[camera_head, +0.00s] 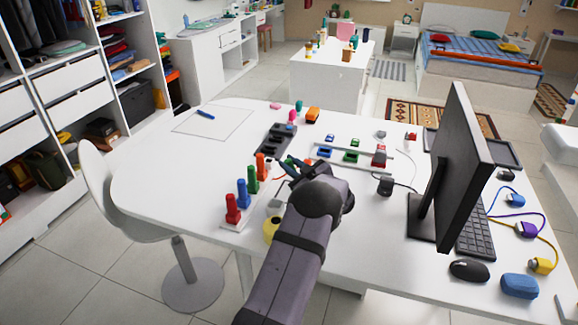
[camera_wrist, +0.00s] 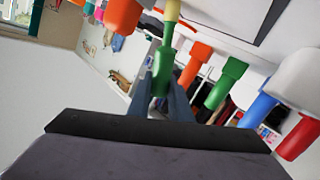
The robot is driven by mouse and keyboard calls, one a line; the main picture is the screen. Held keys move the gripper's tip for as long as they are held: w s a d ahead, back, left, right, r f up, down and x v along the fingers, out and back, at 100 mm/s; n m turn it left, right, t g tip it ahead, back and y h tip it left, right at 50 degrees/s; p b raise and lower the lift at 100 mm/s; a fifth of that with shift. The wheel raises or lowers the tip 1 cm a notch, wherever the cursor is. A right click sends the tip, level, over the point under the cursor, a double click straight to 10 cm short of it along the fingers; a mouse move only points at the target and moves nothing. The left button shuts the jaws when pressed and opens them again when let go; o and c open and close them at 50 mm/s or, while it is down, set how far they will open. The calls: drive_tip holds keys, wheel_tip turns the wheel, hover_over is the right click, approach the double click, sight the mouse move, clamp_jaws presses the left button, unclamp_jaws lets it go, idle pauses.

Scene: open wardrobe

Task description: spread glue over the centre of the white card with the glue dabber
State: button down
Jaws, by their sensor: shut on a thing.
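The white card (camera_head: 228,124) lies flat at the back left of the white table, with a small blue stick-like thing (camera_head: 205,114) on it. My gripper (camera_head: 288,166) is above the middle of the table, right of the upright coloured handles and well apart from the card. In the wrist view my gripper (camera_wrist: 163,98) is shut on a slim green tool with a pale yellow end, which I take as the glue dabber (camera_wrist: 164,65). In the head view the tool is small and mostly hidden by my gripper.
A white rack (camera_head: 232,225) with red, blue, green and orange handles stands just left of my gripper. A dark tray (camera_head: 268,146) lies behind it. A monitor (camera_head: 455,165) stands at the right. The table left of the rack is clear.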

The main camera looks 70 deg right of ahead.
drive_tip(key=shift+w, duration=0.5)
drive_tip(key=shift+a+p, duration=0.4)
drive_tip(key=shift+a, duration=1.6)
drive_tip(key=shift+a, duration=1.95)
drive_tip(key=shift+w, duration=0.15)
drive_tip(key=shift+w, duration=0.4)
drive_tip(key=shift+d, duration=0.15)
drive_tip(key=shift+d+b, duration=0.3)
drive_tip(key=shift+d, duration=1.55)
